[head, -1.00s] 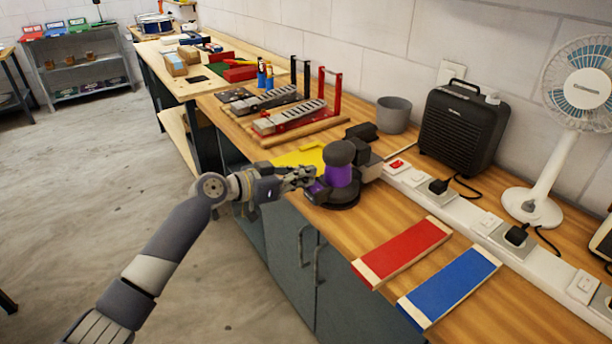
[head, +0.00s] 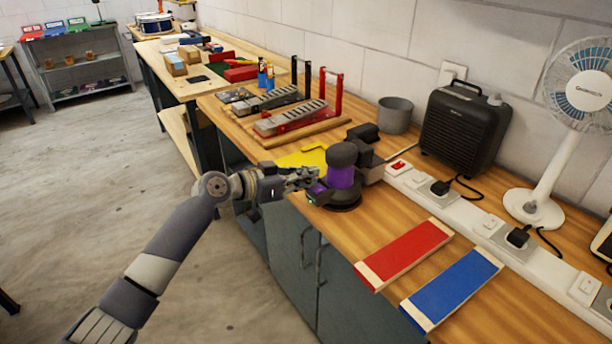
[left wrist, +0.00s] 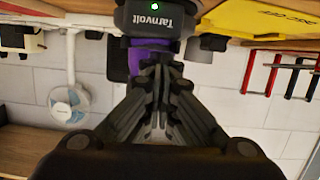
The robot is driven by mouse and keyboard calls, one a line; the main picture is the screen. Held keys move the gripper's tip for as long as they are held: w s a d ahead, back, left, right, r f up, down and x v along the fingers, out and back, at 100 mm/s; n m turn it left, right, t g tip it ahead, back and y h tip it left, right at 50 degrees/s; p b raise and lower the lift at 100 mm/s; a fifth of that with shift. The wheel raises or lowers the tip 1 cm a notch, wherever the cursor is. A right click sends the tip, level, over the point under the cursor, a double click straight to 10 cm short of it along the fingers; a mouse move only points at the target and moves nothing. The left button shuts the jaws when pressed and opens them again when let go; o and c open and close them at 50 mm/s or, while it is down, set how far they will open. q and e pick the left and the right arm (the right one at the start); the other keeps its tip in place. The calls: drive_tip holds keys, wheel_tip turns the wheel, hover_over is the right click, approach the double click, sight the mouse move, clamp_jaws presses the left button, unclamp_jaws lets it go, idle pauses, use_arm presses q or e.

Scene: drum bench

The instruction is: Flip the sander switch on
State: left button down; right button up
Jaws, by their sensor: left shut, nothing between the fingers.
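The sander (head: 342,177), dark grey with a purple band, stands upright on the wooden bench. Its front end reaches toward the bench's near edge. My left gripper (head: 308,175) is shut and empty, right at the front side of the sander. In the left wrist view the closed fingers (left wrist: 153,68) point at the sander's body (left wrist: 150,18), which bears the label "Tarnvolt" and a small lit green dot. The fingers cover part of the purple band there. I cannot tell whether they touch it. The switch itself is not clearly made out. My right gripper is not in view.
A yellow sheet (head: 303,157) lies behind the sander. A red board (head: 405,252) and a blue board (head: 452,290) lie to its right. A white socket strip (head: 420,190), a black heater (head: 465,130) and a fan (head: 540,180) stand along the wall.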

sight(308, 190)
use_arm(q)
wheel_tip(308, 190, up, 3)
drive_tip(key=shift+w+r+p, duration=0.1)
drive_tip(key=shift+w+p, duration=0.05)
drive_tip(key=shift+p, duration=0.4)
drive_tip(key=b+v, duration=0.3)
drive_tip(key=v, duration=0.7)
drive_tip(key=shift+a, duration=0.25)
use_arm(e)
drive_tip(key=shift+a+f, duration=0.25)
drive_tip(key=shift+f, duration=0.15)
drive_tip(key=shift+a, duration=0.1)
